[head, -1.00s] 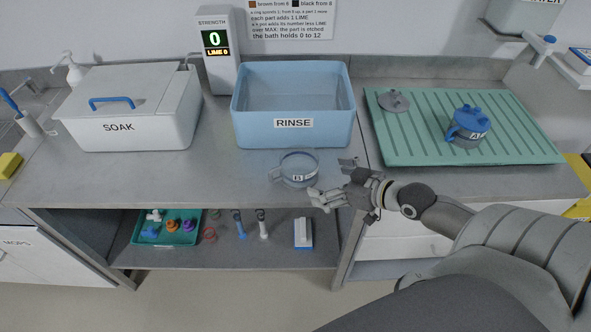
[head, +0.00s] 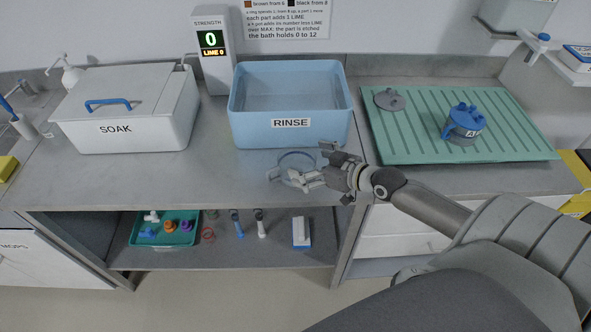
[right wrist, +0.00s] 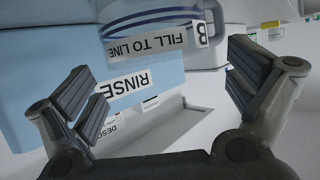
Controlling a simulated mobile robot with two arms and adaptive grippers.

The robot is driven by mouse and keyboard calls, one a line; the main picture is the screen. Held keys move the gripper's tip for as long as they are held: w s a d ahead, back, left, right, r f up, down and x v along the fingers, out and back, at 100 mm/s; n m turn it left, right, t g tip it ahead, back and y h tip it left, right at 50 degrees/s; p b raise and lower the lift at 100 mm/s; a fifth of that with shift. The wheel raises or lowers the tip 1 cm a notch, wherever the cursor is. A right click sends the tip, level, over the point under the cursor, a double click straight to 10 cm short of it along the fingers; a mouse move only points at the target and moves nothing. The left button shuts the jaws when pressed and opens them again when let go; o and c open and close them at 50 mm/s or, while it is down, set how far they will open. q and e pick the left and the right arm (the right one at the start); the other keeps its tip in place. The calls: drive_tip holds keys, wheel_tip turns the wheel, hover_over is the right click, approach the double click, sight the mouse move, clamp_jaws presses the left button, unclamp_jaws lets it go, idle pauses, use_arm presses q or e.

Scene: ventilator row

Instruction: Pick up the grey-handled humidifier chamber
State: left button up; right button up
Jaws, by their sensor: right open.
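The clear humidifier chamber marked B (head: 292,163) stands on the counter in front of the RINSE bin, with a grey handle at its left side. My right gripper (head: 313,163) is open at the chamber's right front and partly hides it. In the right wrist view the chamber (right wrist: 150,22) shows at the top, with its blue line and "FILL TO LINE" label, ahead of the spread fingers of the gripper (right wrist: 165,80). The fingers are not closed on it. My left gripper is not in view.
The blue RINSE bin (head: 290,136) stands close behind the chamber. A white SOAK box (head: 150,140) is at left. A green drainboard (head: 420,140) at right holds a blue-topped chamber marked A (head: 464,126) and a grey lid (head: 390,99). The counter left of the chamber is clear.

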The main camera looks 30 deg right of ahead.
sight(284, 155)
drive_tip(key=shift+p+x, duration=0.55)
drive_tip(key=shift+x, duration=2)
drive_tip(key=shift+d+f, duration=0.15)
drive_tip(key=shift+d, duration=0.05)
drive_tip(key=shift+c, duration=0.4)
drive_tip(key=c, duration=1)
